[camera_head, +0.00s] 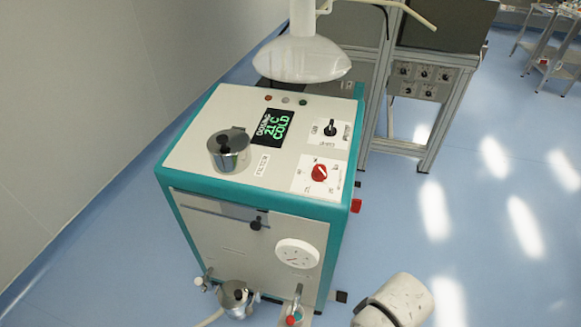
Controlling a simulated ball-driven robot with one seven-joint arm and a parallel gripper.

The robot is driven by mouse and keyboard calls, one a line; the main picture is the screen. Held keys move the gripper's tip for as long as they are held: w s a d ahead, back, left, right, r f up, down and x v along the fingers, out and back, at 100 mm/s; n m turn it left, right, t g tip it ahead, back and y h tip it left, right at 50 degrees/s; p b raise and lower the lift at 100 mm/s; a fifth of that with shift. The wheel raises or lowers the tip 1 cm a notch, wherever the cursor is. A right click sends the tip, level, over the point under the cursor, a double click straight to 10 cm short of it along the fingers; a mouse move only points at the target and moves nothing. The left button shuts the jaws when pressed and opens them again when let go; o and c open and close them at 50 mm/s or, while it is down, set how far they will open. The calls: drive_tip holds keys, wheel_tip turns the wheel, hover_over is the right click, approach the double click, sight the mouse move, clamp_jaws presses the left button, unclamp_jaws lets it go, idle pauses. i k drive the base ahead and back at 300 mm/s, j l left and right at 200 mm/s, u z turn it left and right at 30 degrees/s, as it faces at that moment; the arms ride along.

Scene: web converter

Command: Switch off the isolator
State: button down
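A teal and white machine cabinet (255,180) stands in the middle. On the right front of its top is a red rotary knob (319,172) on a white label plate, which looks like the isolator. The knob is unobstructed; its plate text is too small to read, so I cannot tell its set position. Behind it is a black rotary switch (330,129) on another white plate. A white rounded part of my arm shows at the bottom right, apart from the cabinet. My gripper's fingers are not seen.
A metal pot with a black knob (229,152) sits on the left of the top. A white hood (301,58) hangs over the back. A round dial (297,253) and metal fittings (236,297) are on the front.

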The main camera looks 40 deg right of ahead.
sight(356, 203)
drive_tip(key=k+l+z, duration=0.15)
drive_tip(key=k+l, duration=0.2)
drive_tip(key=k+l+z, duration=0.15)
drive_tip(key=k+l, duration=0.2)
drive_tip(key=l, duration=0.25)
